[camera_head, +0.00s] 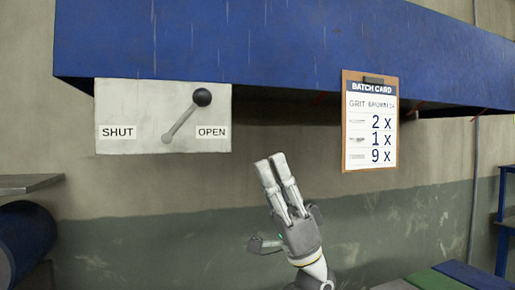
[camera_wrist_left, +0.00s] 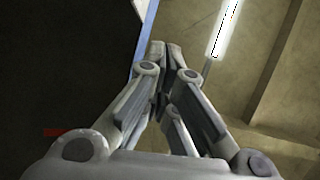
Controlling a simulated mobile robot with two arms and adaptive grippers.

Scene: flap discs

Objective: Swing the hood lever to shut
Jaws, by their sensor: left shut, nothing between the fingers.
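The hood lever (camera_head: 181,121) is a grey bar with a black ball knob (camera_head: 202,97) on a pale metal plate (camera_head: 130,110) under the hood. The plate reads SHUT at its left and OPEN at its right. The lever leans up and to the right, its knob above the OPEN label (camera_head: 211,132). My left gripper (camera_head: 271,160) is shut and empty, pointing up, right of and below the plate and apart from the lever. Its closed fingers also show in the left wrist view (camera_wrist_left: 163,50); the lever does not show there. My right gripper is not in view.
The blue hood (camera_head: 290,45) spans the top. A batch card on a clipboard (camera_head: 370,120) hangs from its edge, right of my gripper. A shelf (camera_head: 30,183) and a dark blue drum (camera_head: 22,245) stand at the left. The wall between plate and card is clear.

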